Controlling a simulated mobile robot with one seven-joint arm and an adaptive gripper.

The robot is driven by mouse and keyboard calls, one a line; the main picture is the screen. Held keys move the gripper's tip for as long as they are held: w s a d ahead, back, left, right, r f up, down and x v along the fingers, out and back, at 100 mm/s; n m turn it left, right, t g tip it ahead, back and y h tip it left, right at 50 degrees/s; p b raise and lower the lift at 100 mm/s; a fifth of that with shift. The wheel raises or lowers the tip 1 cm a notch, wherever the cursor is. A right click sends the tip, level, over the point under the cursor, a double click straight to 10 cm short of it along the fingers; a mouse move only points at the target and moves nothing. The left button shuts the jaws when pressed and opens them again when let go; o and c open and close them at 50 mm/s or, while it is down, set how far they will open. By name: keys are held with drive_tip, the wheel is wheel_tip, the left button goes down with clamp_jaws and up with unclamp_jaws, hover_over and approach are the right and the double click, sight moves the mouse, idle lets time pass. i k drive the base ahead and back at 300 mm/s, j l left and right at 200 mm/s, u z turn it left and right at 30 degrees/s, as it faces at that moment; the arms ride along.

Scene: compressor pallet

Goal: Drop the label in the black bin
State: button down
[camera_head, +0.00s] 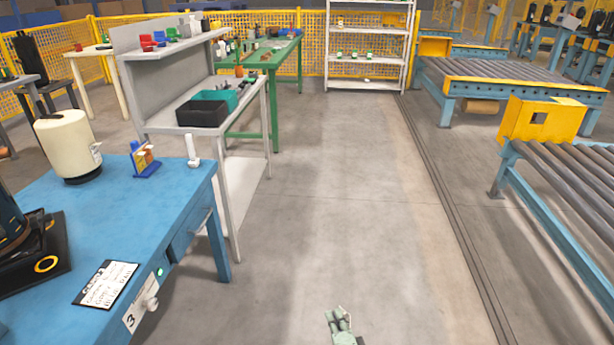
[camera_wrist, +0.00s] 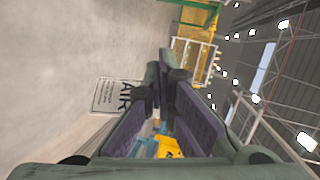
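The black bin (camera_head: 202,113) stands on the grey workbench, in front of a teal bin (camera_head: 215,97). My gripper (camera_head: 338,318) is at the bottom of the head view, over open floor, to the right of and well short of the bin. In the wrist view, the fingertips (camera_wrist: 158,92) come together at the edge of a white label (camera_wrist: 112,97) with dark "AIR" lettering. The label sticks out to one side of the tips, and the gripper looks shut on it. The label cannot be made out in the head view.
A blue table (camera_head: 110,215) at the left holds a cream tank (camera_head: 67,145), a written card (camera_head: 105,284) and small parts. A green table (camera_head: 275,58) and a white shelf rack (camera_head: 367,60) stand behind. Roller conveyors (camera_head: 575,180) line the right. The middle floor is clear.

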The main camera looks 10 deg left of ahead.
sight(205, 124)
drive_tip(key=i, duration=1.25)
drive_tip(key=i+l+u, duration=0.1)
drive_tip(key=i+u, duration=0.2)
drive_tip(key=i, duration=0.25)
drive_tip(key=i+l+u, duration=0.25)
drive_tip(key=i, duration=0.3)
